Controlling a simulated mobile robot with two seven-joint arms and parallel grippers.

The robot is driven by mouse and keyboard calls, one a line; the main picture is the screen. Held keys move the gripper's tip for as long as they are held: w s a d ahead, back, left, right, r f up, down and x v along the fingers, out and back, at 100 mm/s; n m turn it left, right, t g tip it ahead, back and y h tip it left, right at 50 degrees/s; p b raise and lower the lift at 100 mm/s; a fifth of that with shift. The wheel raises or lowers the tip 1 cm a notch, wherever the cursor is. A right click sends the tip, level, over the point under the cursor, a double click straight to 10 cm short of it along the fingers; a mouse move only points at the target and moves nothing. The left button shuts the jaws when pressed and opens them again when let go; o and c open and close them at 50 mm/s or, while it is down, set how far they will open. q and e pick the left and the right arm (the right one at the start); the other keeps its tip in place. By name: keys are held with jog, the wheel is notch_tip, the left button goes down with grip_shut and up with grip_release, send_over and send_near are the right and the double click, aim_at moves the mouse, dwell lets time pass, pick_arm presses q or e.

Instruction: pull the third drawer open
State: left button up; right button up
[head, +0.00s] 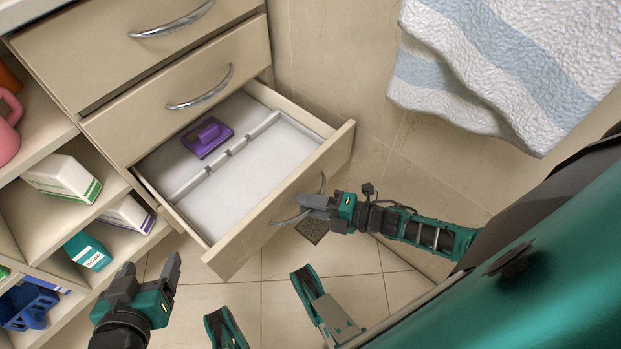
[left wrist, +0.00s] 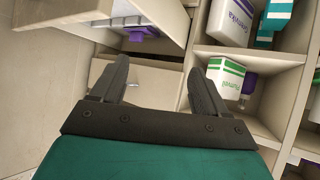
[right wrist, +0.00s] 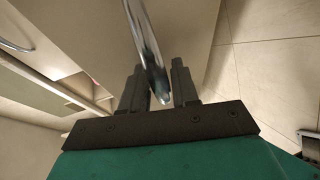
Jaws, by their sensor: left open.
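The third drawer (head: 290,200) from the top stands pulled out in the head view, with its interior exposed. A purple object (head: 207,138) lies inside beside a white divider (head: 228,152). My right gripper (head: 309,206) is at the front of this drawer, on its curved metal handle (head: 284,220). In the right wrist view the handle (right wrist: 146,45) runs between the narrowly spaced fingers, and the gripper (right wrist: 157,85) appears shut on it. My left gripper (head: 152,264) is open and empty, apart from the cabinet, at lower left; its spread fingers show in the left wrist view (left wrist: 160,75).
Two upper drawers (head: 140,60) with metal handles are shut. Open shelves (head: 60,215) at left hold boxes, a teal carton (head: 87,251) and a pink item (head: 8,125). A towel (head: 500,70) hangs at upper right. Tiled floor (head: 230,290) lies below the drawer.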

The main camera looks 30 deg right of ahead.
pick_arm(q)
jog(key=shift+s+a+r+p, duration=0.15)
jog(key=shift+a+r+p, duration=0.25)
jog(key=shift+p, duration=0.7)
pick_arm(e)
jog(key=v, duration=1.3)
pick_arm(q)
jog(key=shift+d+r, duration=0.1)
pick_arm(e)
jog(key=shift+w+a+r, duration=0.1)
jog(key=shift+r, duration=0.05)
